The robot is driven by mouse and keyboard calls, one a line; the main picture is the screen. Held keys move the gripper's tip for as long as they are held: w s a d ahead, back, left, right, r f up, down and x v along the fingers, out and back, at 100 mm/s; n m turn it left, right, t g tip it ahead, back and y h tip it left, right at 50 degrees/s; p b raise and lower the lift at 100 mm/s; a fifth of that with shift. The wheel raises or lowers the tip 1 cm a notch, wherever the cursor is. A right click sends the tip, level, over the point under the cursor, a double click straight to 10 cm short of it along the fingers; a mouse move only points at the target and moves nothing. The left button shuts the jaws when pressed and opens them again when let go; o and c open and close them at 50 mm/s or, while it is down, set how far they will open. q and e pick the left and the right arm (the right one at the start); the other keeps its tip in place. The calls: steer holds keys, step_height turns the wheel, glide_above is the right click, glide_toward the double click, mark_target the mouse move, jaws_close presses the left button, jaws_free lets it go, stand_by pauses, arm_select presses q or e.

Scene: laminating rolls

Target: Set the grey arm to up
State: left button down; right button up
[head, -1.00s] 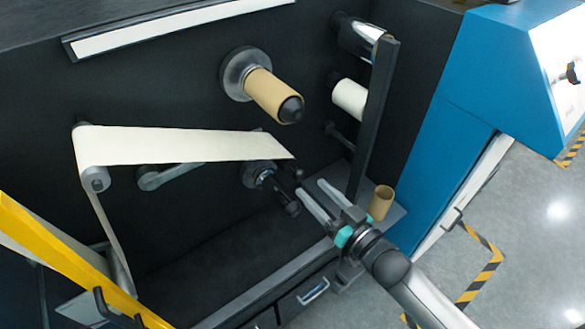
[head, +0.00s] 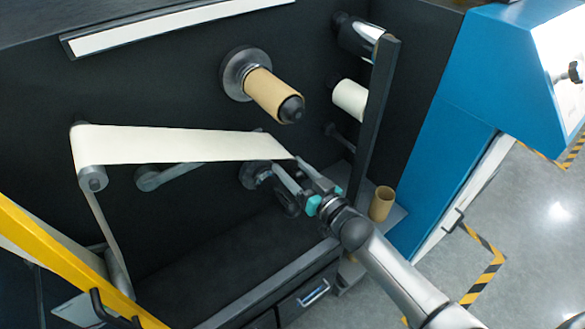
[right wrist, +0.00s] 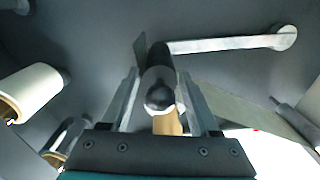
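The grey arm (head: 165,177) is below the pale film in the head view, its round pivot at left. It looks about level; the film hides its right part. In the right wrist view, which looks upside down, the grey arm (right wrist: 225,44) runs from its pivot to a dark handle with a ball tip (right wrist: 160,97). My right gripper (head: 287,166) is at the film's right end. Its fingers stand apart on either side of the handle, with gaps visible in the right wrist view. My left gripper is not in view.
The pale film (head: 180,144) passes close to my right gripper. A brown core on a spindle (head: 270,92) juts out above. A dark upright post (head: 372,125) and a loose brown core (head: 382,203) are to the right. Another spindle (head: 255,174) sits below.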

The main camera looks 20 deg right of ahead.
jaws_close()
stand_by(1.3)
